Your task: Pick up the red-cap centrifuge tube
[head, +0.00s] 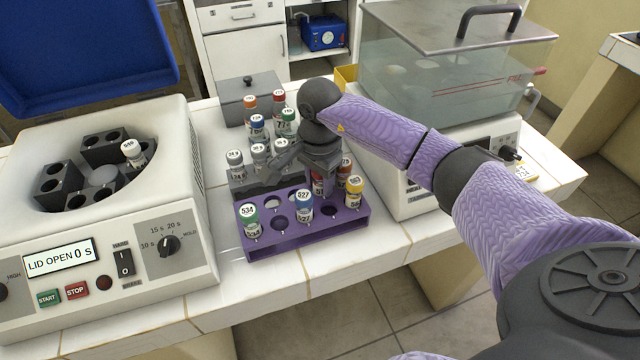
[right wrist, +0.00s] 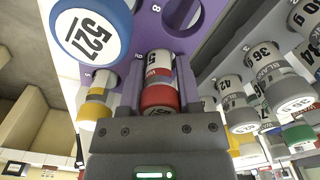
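The red-cap centrifuge tube (right wrist: 160,92) stands in the purple rack (right wrist: 142,32), between the fingers of my right gripper (right wrist: 160,88). The fingers lie close against both sides of its red cap. In the head view, my right gripper (head: 322,172) reaches down into the back row of the purple rack (head: 285,243) and hides much of what it holds. Red parts show on either side of the fingers there, one low on the left (head: 317,184) and one on the right (head: 346,165). My left gripper is not in view.
A grey rack with several tubes is behind. The open centrifuge (head: 190,245) is left, a water bath (head: 450,80) right.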

